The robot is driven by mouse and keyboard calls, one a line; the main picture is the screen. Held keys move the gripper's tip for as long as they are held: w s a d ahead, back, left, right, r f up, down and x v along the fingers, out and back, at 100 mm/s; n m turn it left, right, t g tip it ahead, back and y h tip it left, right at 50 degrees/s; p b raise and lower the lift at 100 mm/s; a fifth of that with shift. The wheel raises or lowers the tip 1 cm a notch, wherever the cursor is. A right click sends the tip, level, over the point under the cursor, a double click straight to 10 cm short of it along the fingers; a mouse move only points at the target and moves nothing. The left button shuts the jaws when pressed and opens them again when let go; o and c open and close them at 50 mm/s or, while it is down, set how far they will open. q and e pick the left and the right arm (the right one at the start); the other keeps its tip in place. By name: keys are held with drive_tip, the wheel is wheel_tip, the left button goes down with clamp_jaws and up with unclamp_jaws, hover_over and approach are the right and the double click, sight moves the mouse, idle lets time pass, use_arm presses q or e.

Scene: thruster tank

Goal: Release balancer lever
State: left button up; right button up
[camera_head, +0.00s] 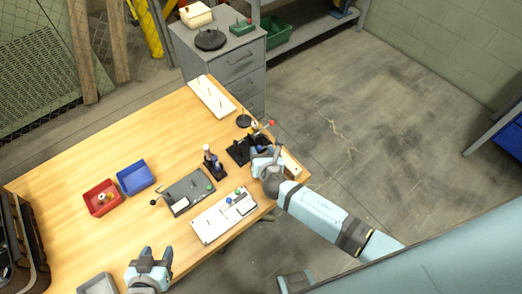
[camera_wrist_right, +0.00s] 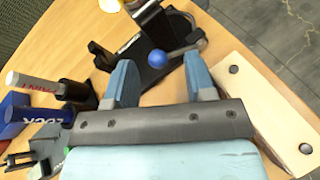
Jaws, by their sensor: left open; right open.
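A black balancer stand (camera_head: 238,153) sits near the right edge of the wooden table, with a red knob (camera_head: 272,123) rising above it. In the right wrist view the black stand (camera_wrist_right: 150,75) carries a blue ball (camera_wrist_right: 157,58) and a grey rod, likely the lever (camera_wrist_right: 182,50), pointing right from it. My right gripper (camera_wrist_right: 161,75) is open, its two fingers either side of the blue ball in the picture; I cannot tell whether they touch. In the head view my right gripper (camera_head: 264,160) partly covers the stand. My left gripper (camera_head: 151,254) is open and empty over the table's front.
A grey box (camera_head: 186,190) with a lever and a white panel (camera_head: 222,216) lie in front. A red bin (camera_head: 102,197) and a blue bin (camera_head: 135,177) stand left. A white board (camera_head: 212,97) lies behind. The table's left middle is clear.

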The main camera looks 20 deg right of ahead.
drive_tip(key=shift+w+f, duration=0.25)
drive_tip(key=shift+w, duration=0.3)
drive_tip(key=shift+r, duration=0.1)
clamp_jaws()
